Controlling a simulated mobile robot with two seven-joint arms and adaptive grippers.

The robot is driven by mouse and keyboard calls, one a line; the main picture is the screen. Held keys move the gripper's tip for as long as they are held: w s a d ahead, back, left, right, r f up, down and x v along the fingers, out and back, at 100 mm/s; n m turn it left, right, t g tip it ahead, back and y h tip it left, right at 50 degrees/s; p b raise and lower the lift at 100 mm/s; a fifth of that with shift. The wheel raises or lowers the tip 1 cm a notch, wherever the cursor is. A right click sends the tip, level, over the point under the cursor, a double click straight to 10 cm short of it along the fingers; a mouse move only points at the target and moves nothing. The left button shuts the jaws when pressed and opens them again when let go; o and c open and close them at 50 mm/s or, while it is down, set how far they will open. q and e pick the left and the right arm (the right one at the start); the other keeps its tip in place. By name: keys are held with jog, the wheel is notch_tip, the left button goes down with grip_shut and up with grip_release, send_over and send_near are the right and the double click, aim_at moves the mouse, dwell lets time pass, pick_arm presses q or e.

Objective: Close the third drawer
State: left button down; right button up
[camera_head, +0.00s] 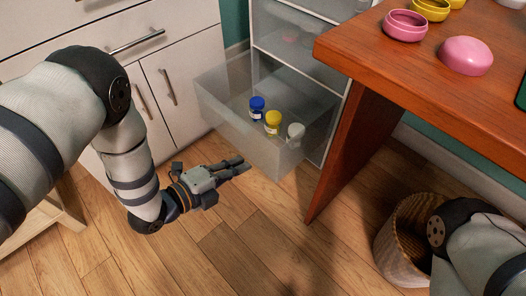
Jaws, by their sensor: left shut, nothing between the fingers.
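The open drawer (238,132) is a translucent grey box pulled out from a translucent drawer unit (300,45) in the middle of the head view. Inside it stand a jar with a blue lid (257,106), a jar with a yellow lid (273,122) and a jar with a whitish lid (296,131). My left gripper (243,167) is low in front of the drawer, its fingers together and empty, pointing right near the drawer's lower front. I cannot tell whether it touches the drawer. My right arm enters at the lower right; its gripper is out of view.
A wooden table (415,70) with pink and yellow bowls (405,25) stands right of the drawer, its leg close by. A wicker basket (400,240) is at the lower right. A white cabinet (150,60) is at the left. The wooden floor (270,240) in front is clear.

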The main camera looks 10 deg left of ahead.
aim_at(271, 146)
pick_arm(q)
jog(key=x, duration=0.2)
jog(key=b+x, duration=0.1)
jog(key=x, duration=0.2)
jog(key=b+x, duration=0.1)
jog(key=x, duration=0.1)
jog(key=shift+w+d+r, duration=0.2)
jog(key=shift+w+r, duration=0.05)
jog(key=shift+w+d+r, duration=0.1)
jog(key=shift+w+d, duration=0.1)
jog(key=shift+w, duration=0.05)
pick_arm(e)
jog(key=shift+s+f+g, duration=0.15)
jog(key=shift+s+f, duration=0.15)
jog(key=shift+f, duration=0.3)
jog(key=shift+s+f+g, duration=0.15)
jog(key=shift+s+f, duration=0.1)
jog(key=shift+f, duration=0.35)
pick_arm(q)
jog(key=shift+b, duration=0.3)
